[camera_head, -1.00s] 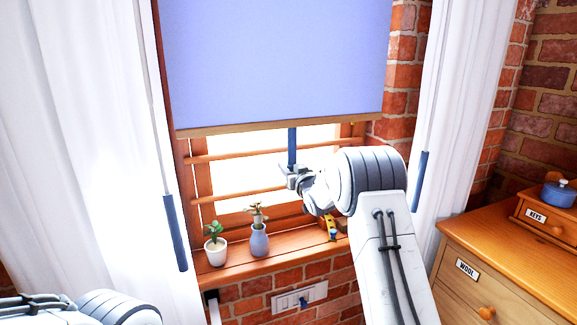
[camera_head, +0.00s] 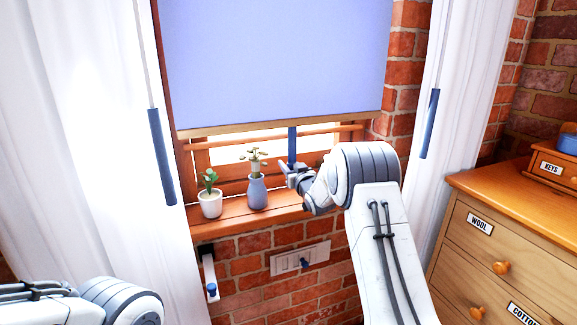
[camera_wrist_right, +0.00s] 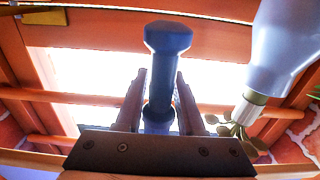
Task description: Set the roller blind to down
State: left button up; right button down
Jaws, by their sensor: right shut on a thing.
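The roller blind (camera_head: 275,65) is a lavender-blue sheet with a wooden bottom bar (camera_head: 240,128). It covers the upper window, and a bright gap shows between the bar and the sill. A blue pull (camera_head: 292,143) hangs from the bar. My right gripper (camera_head: 291,168) is shut on the pull just above the sill. In the right wrist view the pull's wide end (camera_wrist_right: 168,38) sticks out past the fingers (camera_wrist_right: 158,95), which lie on either side of it. My left arm shows at the lower left, with its gripper out of view.
On the sill (camera_head: 235,218) stand a white plant pot (camera_head: 210,204) and a blue vase (camera_head: 257,193), which is close to my right gripper. White curtains with blue wands (camera_head: 162,157) flank the window. A wooden dresser (camera_head: 510,240) stands at the right.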

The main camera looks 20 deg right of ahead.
jog(key=shift+s+d+f, duration=0.1)
jog(key=shift+f, duration=0.35)
jog(key=c, duration=0.8)
grip_release()
jog(key=shift+o, duration=0.4)
jog(key=shift+r, duration=0.1)
jog(key=s+b, duration=0.1)
jog(key=s, duration=0.9)
jog(key=shift+s+d, duration=0.2)
